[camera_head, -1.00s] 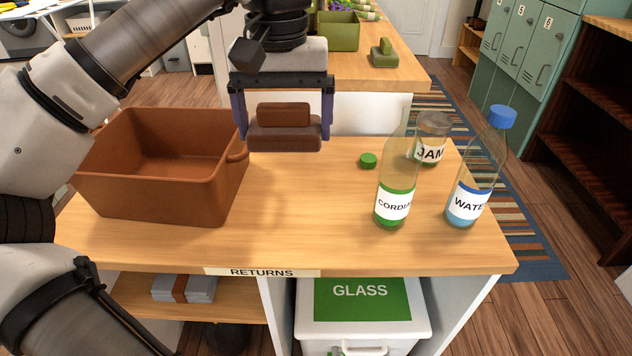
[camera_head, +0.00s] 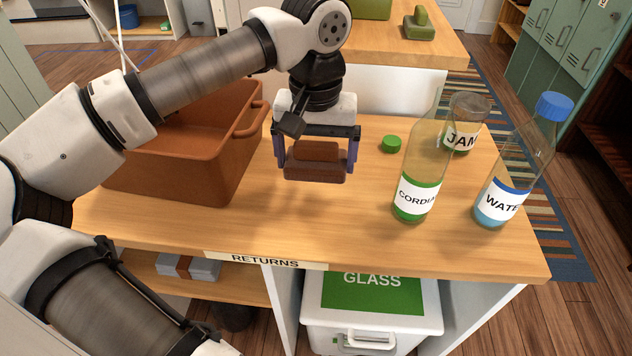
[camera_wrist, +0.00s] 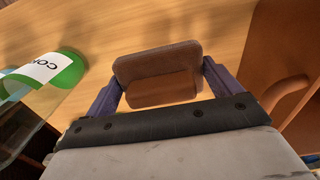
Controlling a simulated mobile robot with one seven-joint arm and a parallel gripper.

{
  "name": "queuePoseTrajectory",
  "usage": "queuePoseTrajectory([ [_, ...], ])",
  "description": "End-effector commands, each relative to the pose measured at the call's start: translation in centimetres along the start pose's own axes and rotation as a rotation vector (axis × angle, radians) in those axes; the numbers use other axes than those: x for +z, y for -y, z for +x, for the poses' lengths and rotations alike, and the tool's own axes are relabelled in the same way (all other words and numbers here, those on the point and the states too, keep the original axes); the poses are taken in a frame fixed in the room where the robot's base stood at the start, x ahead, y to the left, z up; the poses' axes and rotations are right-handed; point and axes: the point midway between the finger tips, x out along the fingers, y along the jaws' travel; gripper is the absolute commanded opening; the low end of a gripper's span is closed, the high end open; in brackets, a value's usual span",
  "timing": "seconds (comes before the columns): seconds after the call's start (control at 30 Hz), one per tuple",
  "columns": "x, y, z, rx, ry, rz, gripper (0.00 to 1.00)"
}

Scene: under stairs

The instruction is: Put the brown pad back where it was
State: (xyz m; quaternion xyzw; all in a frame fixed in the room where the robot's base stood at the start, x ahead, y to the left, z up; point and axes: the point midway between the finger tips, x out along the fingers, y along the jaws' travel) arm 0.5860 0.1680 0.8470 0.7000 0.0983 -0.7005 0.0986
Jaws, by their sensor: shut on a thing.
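The brown pad (camera_head: 316,168) is a two-tier block with a narrower upper part and a wider base. My gripper (camera_head: 317,160) is shut on it, with one purple finger at each end. The pad is over the wooden counter (camera_head: 330,225), between the brown bin and the cordial bottle; I cannot tell whether it touches the wood. In the wrist view the pad (camera_wrist: 158,75) sits between the two fingers, with bare wood beyond it. A similarly shaped green pad (camera_head: 418,24) stands on the far table.
The brown bin (camera_head: 165,172) stands left of the gripper, partly behind my arm. To the right are a green cap (camera_head: 391,144), a cordial bottle (camera_head: 418,190), a jam jar (camera_head: 463,125) and a water bottle (camera_head: 506,185). The counter's front middle is clear.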

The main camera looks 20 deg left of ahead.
Motion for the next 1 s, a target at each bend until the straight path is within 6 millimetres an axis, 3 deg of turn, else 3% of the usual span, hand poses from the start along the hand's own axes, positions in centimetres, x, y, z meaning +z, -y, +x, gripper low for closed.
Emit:
queuePoseTrajectory([
  [0.27,0.0,0.0,2.4,0.000,0.000,0.000,0.63],
  [0.5,0.0,0.0,5.8,0.000,0.001,-0.001,0.63],
  [0.9,0.0,0.0,6.5,0.001,-0.001,-0.001,0.63],
  [0.93,0.0,0.0,6.3,0.000,-0.001,-0.001,0.94],
  [1.0,0.0,0.0,6.2,0.000,-0.001,-0.001,1.00],
])
